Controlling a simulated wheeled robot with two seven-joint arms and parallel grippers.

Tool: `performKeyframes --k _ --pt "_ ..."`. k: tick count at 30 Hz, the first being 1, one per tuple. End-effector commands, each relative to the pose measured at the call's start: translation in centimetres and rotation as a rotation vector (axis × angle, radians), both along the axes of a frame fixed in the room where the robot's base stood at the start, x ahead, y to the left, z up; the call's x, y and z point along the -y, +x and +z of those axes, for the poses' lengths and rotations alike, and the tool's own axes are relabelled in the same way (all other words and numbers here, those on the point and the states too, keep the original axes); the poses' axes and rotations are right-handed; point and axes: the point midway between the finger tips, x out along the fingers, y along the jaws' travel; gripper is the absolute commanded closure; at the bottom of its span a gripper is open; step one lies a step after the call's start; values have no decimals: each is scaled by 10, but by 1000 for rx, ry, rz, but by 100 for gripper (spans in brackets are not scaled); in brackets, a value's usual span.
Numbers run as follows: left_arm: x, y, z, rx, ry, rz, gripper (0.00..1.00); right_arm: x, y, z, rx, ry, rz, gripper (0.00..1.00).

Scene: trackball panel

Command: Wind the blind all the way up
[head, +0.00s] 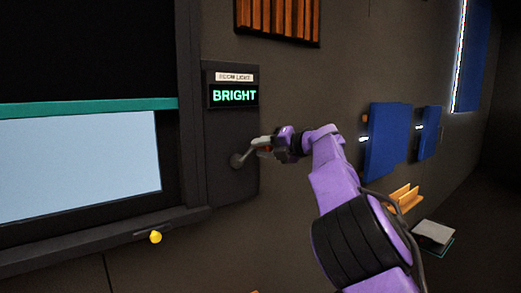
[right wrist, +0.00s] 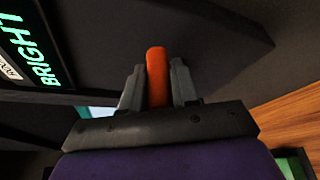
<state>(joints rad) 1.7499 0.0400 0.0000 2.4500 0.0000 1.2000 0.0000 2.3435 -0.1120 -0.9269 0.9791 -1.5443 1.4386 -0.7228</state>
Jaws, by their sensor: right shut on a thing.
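The dark blind (head: 85,45) covers the upper part of the window, with its teal bottom bar (head: 90,107) slightly tilted in the picture. Pale blue window (head: 80,165) shows below the bar. A small grey crank (head: 238,160) sits on the dark panel right of the window. My right gripper (head: 263,146) is at the crank's outer end. In the right wrist view its two fingers (right wrist: 157,90) are shut on the orange crank handle (right wrist: 156,70). My left gripper is not in view.
A "ROOM LIGHT" display (head: 233,95) above the crank reads BRIGHT in green. A yellow knob (head: 155,237) is under the window frame. Blue panels (head: 387,140) and a small orange shelf (head: 404,198) are on the wall to the right. Wooden slats (head: 278,18) hang above.

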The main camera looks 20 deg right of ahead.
Motion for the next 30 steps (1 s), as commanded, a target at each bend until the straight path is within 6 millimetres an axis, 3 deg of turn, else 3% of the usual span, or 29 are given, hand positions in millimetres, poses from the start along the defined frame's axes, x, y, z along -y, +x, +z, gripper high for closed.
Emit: performKeyframes --k 7,8,9,20,30 --pt "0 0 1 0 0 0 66 1 -1 4 6 2 -2 100" --pt "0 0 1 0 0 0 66 1 -1 4 6 2 -2 61" --pt "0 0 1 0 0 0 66 1 -1 4 6 2 -2 49" --pt "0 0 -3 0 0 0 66 3 -5 2 4 2 -1 49" --pt "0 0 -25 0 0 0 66 42 -68 14 5 5 -3 49"
